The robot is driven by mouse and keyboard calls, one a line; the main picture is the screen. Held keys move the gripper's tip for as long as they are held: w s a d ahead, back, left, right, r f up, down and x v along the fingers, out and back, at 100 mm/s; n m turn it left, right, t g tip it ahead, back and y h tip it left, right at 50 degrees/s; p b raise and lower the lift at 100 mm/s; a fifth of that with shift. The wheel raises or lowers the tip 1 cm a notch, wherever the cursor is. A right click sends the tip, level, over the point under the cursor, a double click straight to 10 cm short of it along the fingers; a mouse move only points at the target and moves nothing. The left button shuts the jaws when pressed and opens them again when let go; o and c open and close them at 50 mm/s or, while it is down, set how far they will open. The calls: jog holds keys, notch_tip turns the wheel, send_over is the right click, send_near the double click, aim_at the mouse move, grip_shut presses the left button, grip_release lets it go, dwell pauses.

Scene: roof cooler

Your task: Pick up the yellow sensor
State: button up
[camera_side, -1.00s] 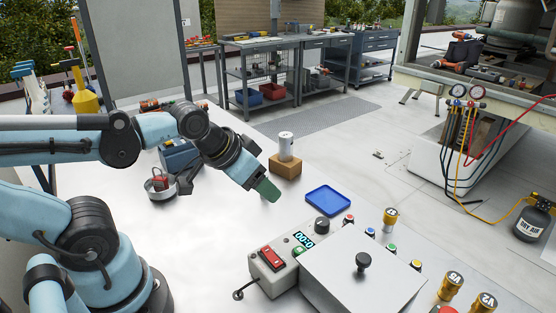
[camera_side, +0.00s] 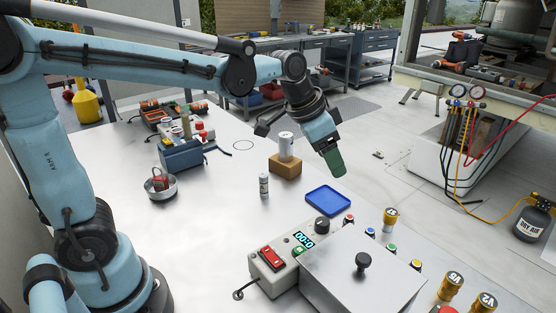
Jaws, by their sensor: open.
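A small yellow-topped piece (camera_side: 415,265), which I take to be the yellow sensor, stands at the right end of a slanting row along the back edge of the grey control box (camera_side: 345,275). The row also has a red-topped piece (camera_side: 348,218), a blue-topped piece (camera_side: 370,232) and a green-topped piece (camera_side: 391,247). My gripper (camera_side: 333,165), with green fingertips, is open and empty. It points down in the air, behind and to the left of the yellow piece and well apart from it. One finger mostly hides the other.
A blue tray (camera_side: 328,212) lies behind the box. A white can on a cardboard block (camera_side: 285,170), a small bottle (camera_side: 264,186) and a metal bowl (camera_side: 174,193) stand further left. Gold cylinders (camera_side: 390,219) stand at the right. The tabletop's left middle is clear.

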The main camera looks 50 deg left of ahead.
aim_at(391, 212)
jog(key=w+d+f+m, duration=0.1)
jog(key=w+d+f, duration=0.1)
jog(key=w+f, duration=0.2)
jog(key=w+d+f+m+g+h, duration=0.1)
jog(key=w+d+f+m, duration=0.1)
jog(key=w+d+f, duration=0.1)
jog(key=w+d+f+m, duration=0.1)
jog(key=w+d+f, duration=0.2)
jog(key=w+f, duration=0.1)
jog(key=shift+w+f+m+g+h, duration=0.3)
jog(key=shift+w+g, duration=0.1)
jog(key=shift+w, duration=0.35)
jog(key=shift+s+x, duration=0.15)
jog(key=shift+x, duration=1.2)
jog(key=shift+s+x, duration=0.2)
jog(key=shift+x, duration=1.15)
jog(key=shift+f, duration=0.1)
jog(key=shift+c, duration=0.4)
jog(key=c, duration=1.1)
jog(key=shift+o, duration=0.2)
